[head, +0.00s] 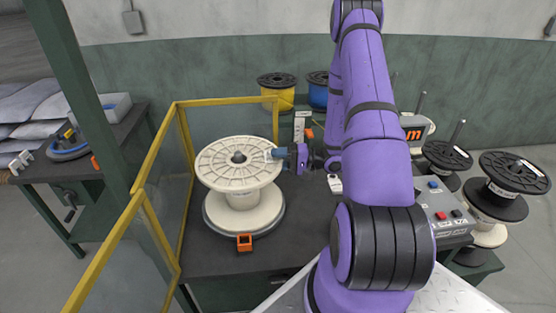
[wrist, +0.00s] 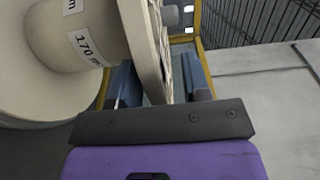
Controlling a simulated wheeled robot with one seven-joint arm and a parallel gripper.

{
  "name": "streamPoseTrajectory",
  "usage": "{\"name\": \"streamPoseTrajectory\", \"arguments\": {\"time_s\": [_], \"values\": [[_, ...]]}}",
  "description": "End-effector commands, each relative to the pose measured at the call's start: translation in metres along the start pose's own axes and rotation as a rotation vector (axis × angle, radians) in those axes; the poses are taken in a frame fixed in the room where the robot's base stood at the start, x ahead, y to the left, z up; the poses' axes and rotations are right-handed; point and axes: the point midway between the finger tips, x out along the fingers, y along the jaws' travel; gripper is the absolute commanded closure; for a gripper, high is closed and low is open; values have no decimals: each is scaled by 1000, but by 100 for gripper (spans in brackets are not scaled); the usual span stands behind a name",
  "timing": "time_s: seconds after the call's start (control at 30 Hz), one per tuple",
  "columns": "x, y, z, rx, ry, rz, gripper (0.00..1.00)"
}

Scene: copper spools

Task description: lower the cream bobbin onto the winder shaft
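The cream bobbin (head: 240,187) stands upright and level on a round grey base plate (head: 268,225) on the dark bench. The winder shaft (head: 238,157) shows as a dark tip in its centre hole, and a grey stub (wrist: 170,16) sticks out past the flange in the wrist view. My gripper (head: 273,154) is at the right edge of the top flange. In the wrist view, my gripper's blue fingers (wrist: 160,85) lie on either side of the flange rim (wrist: 150,50), with narrow gaps showing, so it looks open. The shaft inside the bobbin is hidden.
A yellow-framed guard (head: 150,165) stands left and behind. A small orange block (head: 244,242) lies at the base plate's front. A control box (head: 440,212) and stacked dark spools (head: 490,205) are at right. Yellow (head: 277,92) and blue (head: 318,90) spools stand behind.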

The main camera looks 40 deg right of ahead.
Motion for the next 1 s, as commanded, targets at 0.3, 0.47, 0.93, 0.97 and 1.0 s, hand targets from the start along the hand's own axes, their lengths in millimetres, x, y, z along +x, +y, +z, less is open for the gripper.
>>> {"name": "streamPoseTrajectory", "arguments": {"time_s": [0.3,0.47,0.93,0.97,1.0], "values": [[-2,1,0,1,1,4,54],[-17,1,-1,1,4,4,54],[-96,1,0,0,3,2,54],[-99,1,0,0,2,2,54],[-102,1,0,1,1,2,54]]}}
